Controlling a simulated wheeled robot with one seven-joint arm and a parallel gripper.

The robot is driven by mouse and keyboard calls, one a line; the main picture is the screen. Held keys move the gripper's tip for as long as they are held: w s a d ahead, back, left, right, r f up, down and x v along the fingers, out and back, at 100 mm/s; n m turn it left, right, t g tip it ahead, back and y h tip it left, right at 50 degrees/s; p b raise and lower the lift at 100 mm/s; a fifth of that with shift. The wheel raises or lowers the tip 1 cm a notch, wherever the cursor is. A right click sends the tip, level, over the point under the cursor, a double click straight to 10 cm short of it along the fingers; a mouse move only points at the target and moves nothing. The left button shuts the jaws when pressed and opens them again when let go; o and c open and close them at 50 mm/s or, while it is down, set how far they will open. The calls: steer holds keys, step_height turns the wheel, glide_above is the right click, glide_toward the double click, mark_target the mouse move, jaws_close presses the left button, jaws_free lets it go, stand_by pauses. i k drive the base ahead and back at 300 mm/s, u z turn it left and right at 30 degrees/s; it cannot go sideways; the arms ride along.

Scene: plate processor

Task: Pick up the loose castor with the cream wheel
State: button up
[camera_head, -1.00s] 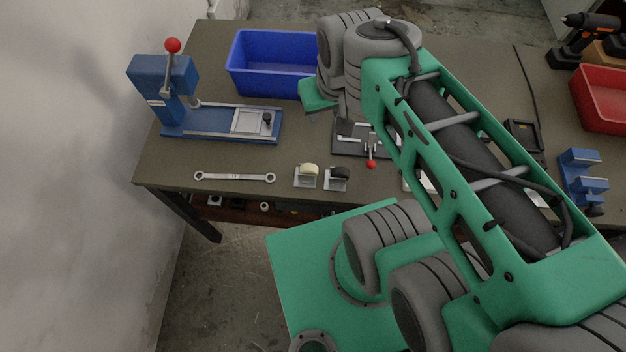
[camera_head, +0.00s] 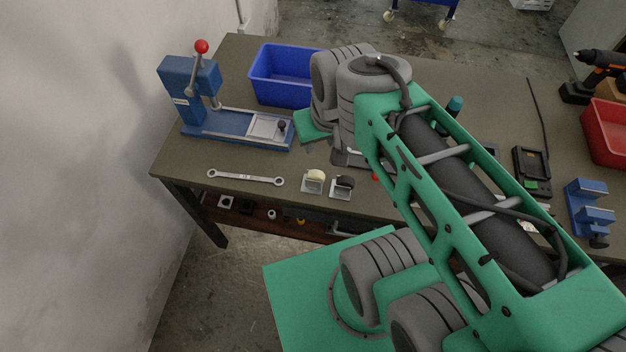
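The castor with the cream wheel (camera_head: 315,176) stands on the workbench (camera_head: 225,150) near its front edge, its grey metal plate facing the front. A similar castor with a black wheel (camera_head: 343,183) stands close to its right, a small gap apart. My arm reaches over the bench from the right. Part of my gripper (camera_head: 318,130) shows beyond the castors, above the bench. Its fingertips are mostly hidden or too small to make out, so I cannot see whether it is open.
A wrench (camera_head: 246,178) lies left of the castors. A blue press (camera_head: 200,95) with a red knob stands behind it, and a blue bin (camera_head: 280,78) at the back. A red bin (camera_head: 606,135) and a blue fixture (camera_head: 588,205) are at the right.

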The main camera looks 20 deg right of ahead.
mark_target(312, 182)
steer(key=z, duration=2.9)
steer(key=k, duration=1.55)
steer(key=u, duration=2.45)
